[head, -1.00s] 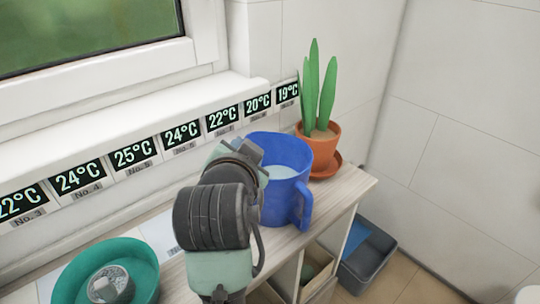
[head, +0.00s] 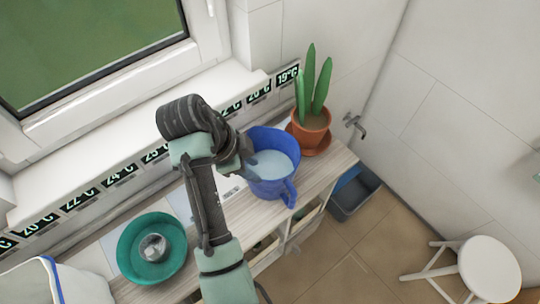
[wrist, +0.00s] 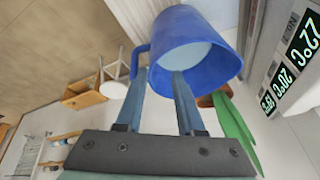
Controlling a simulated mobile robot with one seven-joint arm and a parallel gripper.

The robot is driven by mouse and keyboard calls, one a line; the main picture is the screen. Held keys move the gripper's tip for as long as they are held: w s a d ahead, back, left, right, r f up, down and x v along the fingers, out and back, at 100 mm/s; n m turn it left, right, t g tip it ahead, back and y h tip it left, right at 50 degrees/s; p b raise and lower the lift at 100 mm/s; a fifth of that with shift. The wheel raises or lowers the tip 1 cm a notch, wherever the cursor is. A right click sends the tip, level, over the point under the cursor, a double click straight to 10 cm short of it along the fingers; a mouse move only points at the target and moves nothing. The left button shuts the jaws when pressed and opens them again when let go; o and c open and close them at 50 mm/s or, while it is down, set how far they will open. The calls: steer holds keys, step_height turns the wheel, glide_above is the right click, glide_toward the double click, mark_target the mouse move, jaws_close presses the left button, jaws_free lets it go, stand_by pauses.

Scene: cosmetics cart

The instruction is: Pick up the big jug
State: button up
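The big jug is a blue jug (head: 257,180) with pale liquid in it. It stands upright on the wooden cart top in the head view, its handle toward the front right. My gripper (head: 249,164) is at the jug's left rim, partly hidden by my arm. In the wrist view the jug (wrist: 217,73) fills the top middle, and my gripper (wrist: 159,73) has its two fingers apart. The right fingertip overlaps the jug's opening; the left one is outside, near the handle. I cannot tell whether either finger touches the wall.
A potted plant (head: 311,118) stands close behind the jug. A teal bowl (head: 130,262) with a small metal item is on the cart's left. The window sill with temperature labels (head: 288,74) runs behind. A grey bin (head: 354,198) and a white stool (head: 485,268) are on the floor.

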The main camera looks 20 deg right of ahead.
mark_target(275, 189)
steer(key=shift+m+g, duration=0.3)
steer(key=x, duration=0.2)
steer(key=p+x, duration=0.1)
steer(key=x, duration=0.4)
steer(key=shift+s+d+f+p, duration=0.2)
steer(key=shift+s+f+p, duration=0.1)
steer(key=shift+s+p, duration=0.1)
steer(key=x, duration=0.1)
steer(key=p+x, duration=0.1)
steer(key=x, duration=0.2)
steer(key=shift+s+d+r+p, duration=0.1)
steer(key=shift+s+d+p, duration=0.05)
steer(key=shift+s+p, duration=0.15)
steer(key=shift+d+f, duration=0.2)
steer(key=shift+f, duration=0.4)
steer(key=shift+w, duration=0.1)
steer(key=shift+c, duration=0.2)
jaws_close()
